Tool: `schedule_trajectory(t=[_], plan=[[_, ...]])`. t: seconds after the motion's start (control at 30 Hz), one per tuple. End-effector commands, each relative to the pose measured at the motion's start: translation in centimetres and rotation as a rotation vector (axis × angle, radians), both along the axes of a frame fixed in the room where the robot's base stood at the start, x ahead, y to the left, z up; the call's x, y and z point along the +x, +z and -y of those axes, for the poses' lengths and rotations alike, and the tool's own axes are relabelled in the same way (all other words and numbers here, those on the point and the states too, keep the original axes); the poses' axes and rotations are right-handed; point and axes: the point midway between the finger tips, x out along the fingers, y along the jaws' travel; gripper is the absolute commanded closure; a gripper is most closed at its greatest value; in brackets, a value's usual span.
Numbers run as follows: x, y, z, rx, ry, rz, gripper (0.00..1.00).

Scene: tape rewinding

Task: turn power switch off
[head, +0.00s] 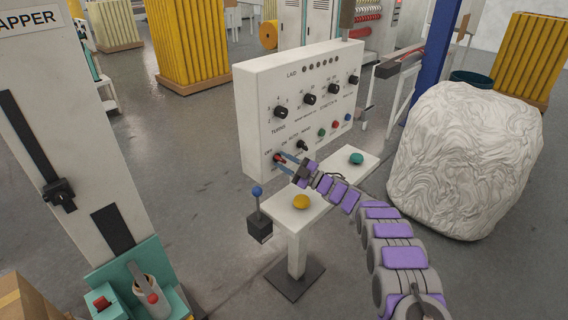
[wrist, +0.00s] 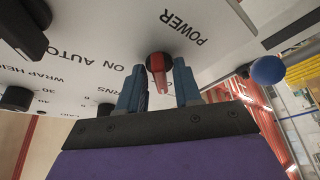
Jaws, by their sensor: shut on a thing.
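The power switch (head: 279,158) is a small red and black knob low on the left of the white control panel (head: 262,90). My gripper (head: 285,164) reaches it from the front right, with its fingertips at the panel face. In the wrist view the red lever of the power switch (wrist: 158,74) sits between the two blue fingers of my gripper (wrist: 157,88), beside the upside-down word POWER. The gripper is shut on the switch. The switch's exact angle against its OFF and ON marks is hard to tell.
A black knob (head: 302,145) sits just right of the switch, with more dials above. A shelf below carries a yellow button (head: 301,202) and a green button (head: 356,158). A blue-balled lever (head: 257,191) stands at its left. A wrapped bale (head: 462,160) stands at the right.

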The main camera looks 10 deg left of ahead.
Motion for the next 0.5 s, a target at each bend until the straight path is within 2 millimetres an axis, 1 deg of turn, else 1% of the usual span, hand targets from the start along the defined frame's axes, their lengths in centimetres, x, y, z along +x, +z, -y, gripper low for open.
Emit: schedule_trajectory(t=[0.17, 0.2, 0.23, 0.5], plan=[[-0.04, 0.09, -0.02, 0.002, 0.002, 0.001, 0.97], [-0.04, 0.08, -0.04, 0.002, 0.002, 0.001, 0.63], [-0.04, 0.07, -0.05, 0.002, 0.002, 0.001, 0.61], [0.04, -0.17, -0.14, -0.001, 0.002, -0.002, 0.61]])
